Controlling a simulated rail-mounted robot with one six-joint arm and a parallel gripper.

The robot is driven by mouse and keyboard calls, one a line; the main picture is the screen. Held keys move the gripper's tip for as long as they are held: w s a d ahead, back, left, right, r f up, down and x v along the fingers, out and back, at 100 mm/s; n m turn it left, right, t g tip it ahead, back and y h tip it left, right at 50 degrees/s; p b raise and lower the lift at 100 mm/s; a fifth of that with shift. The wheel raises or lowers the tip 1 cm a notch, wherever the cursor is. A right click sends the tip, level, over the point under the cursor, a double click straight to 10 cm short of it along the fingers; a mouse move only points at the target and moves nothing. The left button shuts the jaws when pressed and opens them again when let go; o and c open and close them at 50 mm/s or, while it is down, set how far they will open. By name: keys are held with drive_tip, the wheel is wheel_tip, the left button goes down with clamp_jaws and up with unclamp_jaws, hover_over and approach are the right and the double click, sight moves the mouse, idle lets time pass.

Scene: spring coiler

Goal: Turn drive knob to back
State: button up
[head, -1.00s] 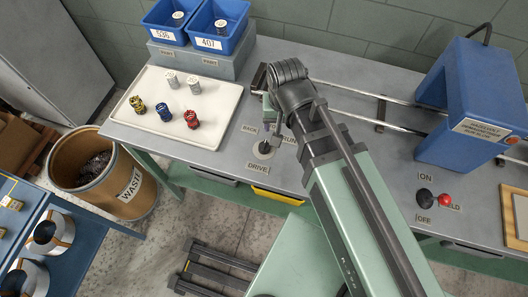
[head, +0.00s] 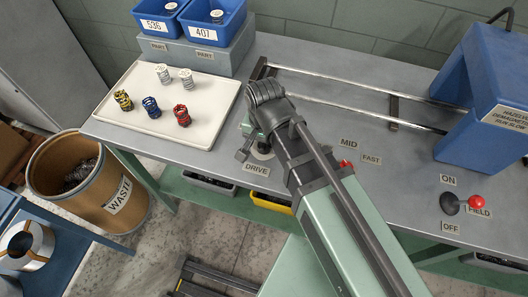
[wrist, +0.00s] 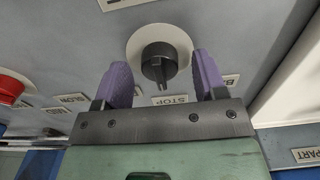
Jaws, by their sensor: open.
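The drive knob (wrist: 158,62) is black and sits on a pale round plate (wrist: 135,48). In the wrist view its pointer is toward the STOP label (wrist: 170,99). A partly cut-off label starting with B (wrist: 231,80), which fits BACK, is to the right. My gripper (wrist: 163,73) is open, with one purple finger on each side of the knob and gaps visible between.
A white tray (head: 212,122) with several springs lies left of my arm. Blue bins (head: 222,42) stand behind it. Right are rails (head: 375,115), a blue machine (head: 478,125) and a red-tipped lever (head: 476,202). A red knob (wrist: 10,88) is at the wrist view's left.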

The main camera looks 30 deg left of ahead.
drive_tip(key=shift+f, duration=0.2)
drive_tip(key=c, duration=0.9)
